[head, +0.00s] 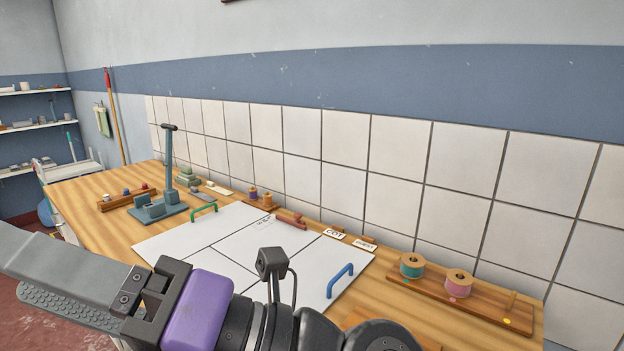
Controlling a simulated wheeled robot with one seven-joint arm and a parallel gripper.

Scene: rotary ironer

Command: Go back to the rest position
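My gripper (22,277) is at the lower left, in front of the wooden table. Its two grey fingers point left, and the near finger runs out of the picture. The ribbed inner face of the other finger shows below it, so the fingers look apart. I see nothing held between them, though the fingertip area is partly cut off. A purple band (198,309) sits on my wrist, and my arm covers the table's front edge.
The wooden table (85,198) carries a white panel (250,232) with green (204,208) and blue handles (341,279). A teal-grey lever press (157,208) stands left. A rack with teal (411,264) and pink spools (458,281) stands right. A tiled wall (395,195) runs behind.

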